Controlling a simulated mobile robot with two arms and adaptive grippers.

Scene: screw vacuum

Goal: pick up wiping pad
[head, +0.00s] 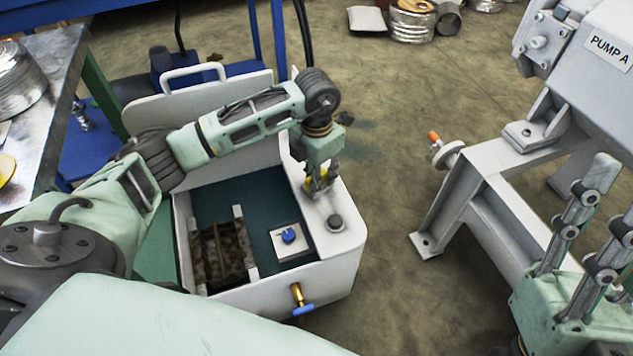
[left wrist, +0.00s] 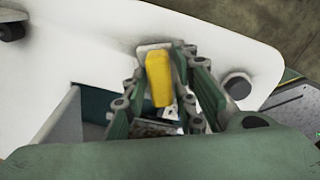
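The wiping pad appears to be the yellow block (left wrist: 158,80), standing in a pale holder on the white rim of the cart. In the head view, parts of the yellow pad (head: 310,183) show around my left gripper's fingers. My left gripper (head: 320,188) points down over it. In the left wrist view its fingers (left wrist: 160,66) stand on both sides of the pad, with a small gap visible, so it looks open around the pad. My right gripper (head: 615,195) is at the right edge, pointing up, fingers apart and partly cut off.
The white cart (head: 335,265) has an open bay with a brown rusty part and a blue knob (head: 288,236). A black knob (head: 335,222) sits beside the gripper. Pump A's frame (head: 470,190) stands right. A metal bench (head: 45,100) is at left. Floor between is clear.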

